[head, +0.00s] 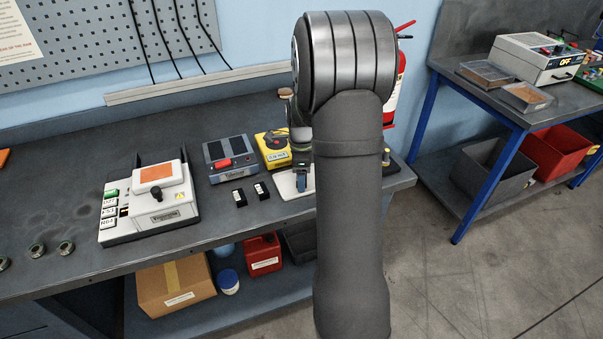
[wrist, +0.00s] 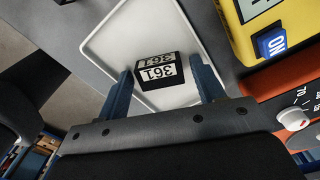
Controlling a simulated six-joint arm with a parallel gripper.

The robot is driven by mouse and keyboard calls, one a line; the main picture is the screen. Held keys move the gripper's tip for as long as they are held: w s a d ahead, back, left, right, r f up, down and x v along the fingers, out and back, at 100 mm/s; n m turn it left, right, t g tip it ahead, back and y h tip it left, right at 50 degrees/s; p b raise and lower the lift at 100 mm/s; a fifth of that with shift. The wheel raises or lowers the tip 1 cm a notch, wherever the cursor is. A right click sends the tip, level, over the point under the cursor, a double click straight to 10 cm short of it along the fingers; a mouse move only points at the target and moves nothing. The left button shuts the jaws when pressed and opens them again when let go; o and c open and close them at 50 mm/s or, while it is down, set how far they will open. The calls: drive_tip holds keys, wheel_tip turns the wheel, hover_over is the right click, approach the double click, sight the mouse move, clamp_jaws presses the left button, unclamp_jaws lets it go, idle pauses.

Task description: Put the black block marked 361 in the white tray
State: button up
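The black block marked 361 (wrist: 160,72) is in the wrist view, over the white tray (wrist: 112,42), and appears to rest on its floor. White labels reading 361 show on two of its faces. My gripper (wrist: 163,78) has its blue fingers on either side of the block, with narrow gaps between fingers and block, so it looks open around it. In the head view, the white tray (head: 284,188) is partly hidden by my arm.
Two other black labelled blocks (head: 239,197) (head: 261,191) lie left of the tray. A yellow device (head: 272,148) and a grey box with a red switch (head: 229,158) stand behind. In the wrist view, a yellow device (wrist: 262,40) and an orange one with a dial (wrist: 295,95) are close right.

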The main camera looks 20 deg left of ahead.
drive_tip(key=shift+r, duration=0.15)
wheel_tip(320, 180, up, 12)
idle(0.6)
drive_tip(key=shift+f, duration=4.3)
drive_tip(key=shift+f, duration=0.1)
